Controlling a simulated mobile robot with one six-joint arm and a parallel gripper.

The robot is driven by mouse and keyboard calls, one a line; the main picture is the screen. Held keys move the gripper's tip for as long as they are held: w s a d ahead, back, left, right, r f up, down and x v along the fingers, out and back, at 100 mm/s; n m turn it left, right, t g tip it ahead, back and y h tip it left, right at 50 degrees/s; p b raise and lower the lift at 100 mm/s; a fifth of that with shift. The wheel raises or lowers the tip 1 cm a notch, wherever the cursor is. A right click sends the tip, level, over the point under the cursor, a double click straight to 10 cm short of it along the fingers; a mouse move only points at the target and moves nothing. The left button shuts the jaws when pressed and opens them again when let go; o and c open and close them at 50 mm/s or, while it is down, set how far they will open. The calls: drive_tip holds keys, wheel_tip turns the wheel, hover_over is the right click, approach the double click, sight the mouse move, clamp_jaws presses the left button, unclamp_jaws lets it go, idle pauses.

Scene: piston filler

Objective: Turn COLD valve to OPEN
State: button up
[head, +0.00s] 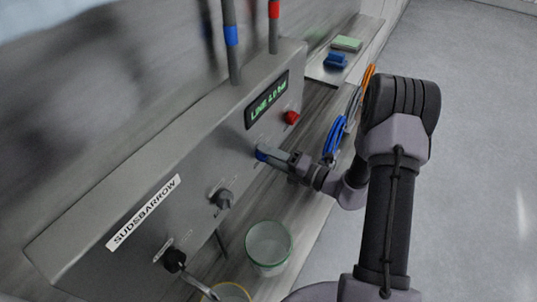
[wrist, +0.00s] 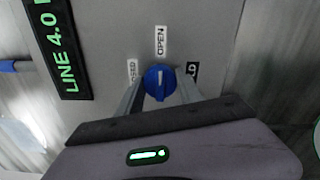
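The blue COLD valve knob (wrist: 158,84) is on the grey panel in the wrist view, with a pale mark on its face pointing up towards the OPEN label (wrist: 160,41). The label to its left is partly hidden by a finger and ends in "SED". The label to its right (wrist: 192,69) is also partly covered. My gripper (wrist: 159,92) is at the knob with one finger on each side. Whether the fingers press on it cannot be told. In the head view my gripper (head: 270,157) is at the panel below the display, and only a little blue shows there.
A red button (head: 291,118) and the lit display (head: 267,100) are above my gripper. A grey knob (head: 223,198) and a black knob (head: 175,260) are lower left on the panel. A clear bucket (head: 268,248) stands on the bench. Blue and orange loops hang near my arm.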

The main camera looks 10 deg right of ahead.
drive_tip(key=o, duration=0.3)
drive_tip(key=shift+o, duration=0.2)
drive_tip(key=v, duration=1.7)
drive_tip(key=shift+s+d, duration=0.2)
drive_tip(key=shift+r, duration=0.1)
